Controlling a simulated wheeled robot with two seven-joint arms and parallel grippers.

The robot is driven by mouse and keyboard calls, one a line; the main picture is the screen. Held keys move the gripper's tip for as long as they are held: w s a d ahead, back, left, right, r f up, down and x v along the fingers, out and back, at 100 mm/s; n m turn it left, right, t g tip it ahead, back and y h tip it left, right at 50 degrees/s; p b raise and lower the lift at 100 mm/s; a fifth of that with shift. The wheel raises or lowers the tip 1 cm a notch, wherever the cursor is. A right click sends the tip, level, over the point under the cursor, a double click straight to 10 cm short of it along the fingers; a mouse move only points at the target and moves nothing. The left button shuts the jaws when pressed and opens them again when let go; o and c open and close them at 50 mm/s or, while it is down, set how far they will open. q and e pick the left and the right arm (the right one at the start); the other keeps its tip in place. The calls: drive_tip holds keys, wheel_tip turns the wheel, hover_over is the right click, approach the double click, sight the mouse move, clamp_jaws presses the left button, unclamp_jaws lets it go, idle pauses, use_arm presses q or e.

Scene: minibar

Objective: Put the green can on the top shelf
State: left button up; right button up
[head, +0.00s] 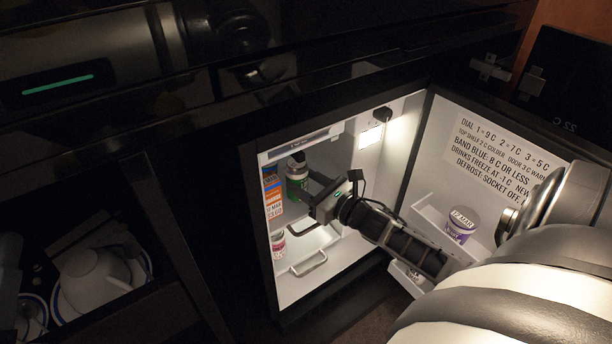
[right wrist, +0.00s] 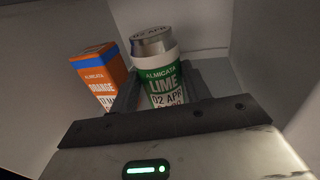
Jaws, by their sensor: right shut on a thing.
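The green can (head: 297,172) is inside the open minibar, in its upper part. In the right wrist view the can (right wrist: 162,85) has a silver top and a green label reading LIME, 02 APR. My right gripper (head: 307,190) reaches in from the right and is shut on the can, which looks about upright. The fingers hide its lower part, and I cannot tell whether its base touches a shelf. My left gripper is not in view.
An orange carton (head: 271,192) stands left of the can, close to it in the right wrist view (right wrist: 97,78). A pink-labelled container (head: 278,243) sits lower down. The open door (head: 425,165) at right holds a purple-labelled tub (head: 461,226).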

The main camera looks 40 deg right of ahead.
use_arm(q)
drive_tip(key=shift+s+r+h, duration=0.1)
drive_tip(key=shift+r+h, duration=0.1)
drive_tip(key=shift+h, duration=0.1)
use_arm(e)
drive_tip(key=shift+f, duration=0.1)
drive_tip(key=shift+f, duration=0.1)
drive_tip(key=o, duration=1.2)
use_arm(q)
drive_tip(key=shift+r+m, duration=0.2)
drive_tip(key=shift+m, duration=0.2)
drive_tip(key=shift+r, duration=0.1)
use_arm(e)
drive_tip(key=shift+s, duration=0.3)
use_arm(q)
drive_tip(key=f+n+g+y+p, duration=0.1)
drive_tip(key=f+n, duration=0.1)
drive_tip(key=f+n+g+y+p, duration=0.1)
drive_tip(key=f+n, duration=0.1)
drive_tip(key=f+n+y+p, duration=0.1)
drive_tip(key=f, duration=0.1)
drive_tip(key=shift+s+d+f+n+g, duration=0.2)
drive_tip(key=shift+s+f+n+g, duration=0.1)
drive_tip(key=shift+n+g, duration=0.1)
use_arm(e)
drive_tip(key=s, duration=0.3)
drive_tip(key=s+d, duration=0.1)
drive_tip(key=s, duration=0.7)
drive_tip(key=shift+s+d, duration=0.2)
drive_tip(key=shift+d, duration=0.05)
